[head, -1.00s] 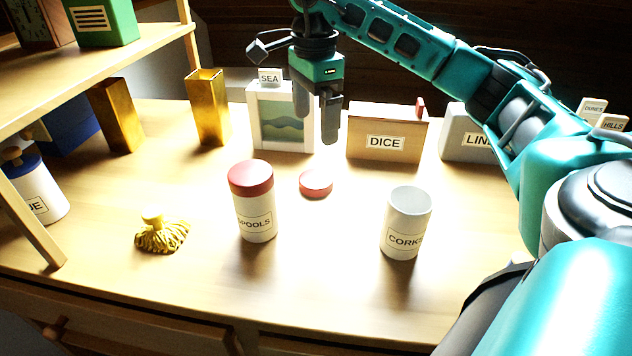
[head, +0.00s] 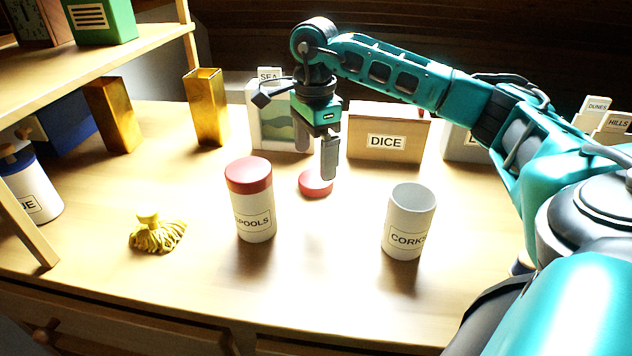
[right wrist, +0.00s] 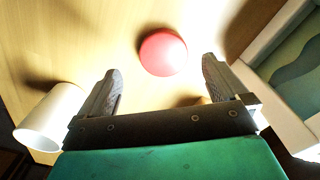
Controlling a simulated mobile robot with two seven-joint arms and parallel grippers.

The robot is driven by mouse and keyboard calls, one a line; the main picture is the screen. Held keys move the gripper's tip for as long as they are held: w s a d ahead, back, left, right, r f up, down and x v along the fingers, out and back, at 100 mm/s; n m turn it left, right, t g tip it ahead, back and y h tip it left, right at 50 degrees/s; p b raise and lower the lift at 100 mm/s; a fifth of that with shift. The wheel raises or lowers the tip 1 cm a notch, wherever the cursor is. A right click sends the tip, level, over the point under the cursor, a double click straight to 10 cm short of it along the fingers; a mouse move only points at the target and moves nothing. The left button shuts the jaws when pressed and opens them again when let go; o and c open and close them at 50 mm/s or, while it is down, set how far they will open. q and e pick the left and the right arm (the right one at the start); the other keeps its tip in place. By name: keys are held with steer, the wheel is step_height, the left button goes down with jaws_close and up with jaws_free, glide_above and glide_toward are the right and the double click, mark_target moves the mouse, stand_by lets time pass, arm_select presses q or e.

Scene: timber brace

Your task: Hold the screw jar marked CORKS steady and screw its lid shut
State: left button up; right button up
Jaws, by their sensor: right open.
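The CORKS jar (head: 406,222) stands upright and open on the table, right of centre in the head view. It also shows as a white open cylinder at the left of the right wrist view (right wrist: 48,118). A flat red lid (head: 316,184) lies on the table behind and left of it, and shows between the finger lines in the right wrist view (right wrist: 163,53). My right gripper (head: 316,158) is open and empty, pointing down just above and behind the lid; its fingers (right wrist: 160,86) are apart from the lid. My left gripper is out of view.
A SPOOLS jar (head: 250,200) with a red lid stands just left of the loose lid. Behind are the SEA picture (head: 270,112), the DICE box (head: 388,133) and a brass vase (head: 207,108). A yellow tassel-like thing (head: 157,233) lies at left. The front middle is clear.

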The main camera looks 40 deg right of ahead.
mark_target(314, 178)
step_height(314, 178, down, 5)
steer(key=shift+w+d+r+b, duration=0.1)
steer(key=shift+w+b, duration=0.05)
steer(key=shift+b, duration=0.7)
steer(key=shift+f, duration=0.2)
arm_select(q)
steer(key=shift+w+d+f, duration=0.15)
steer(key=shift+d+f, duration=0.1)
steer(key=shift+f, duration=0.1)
arm_select(e)
steer(key=shift+r, duration=0.1)
steer(key=shift+c, duration=0.3)
steer(key=c, duration=1)
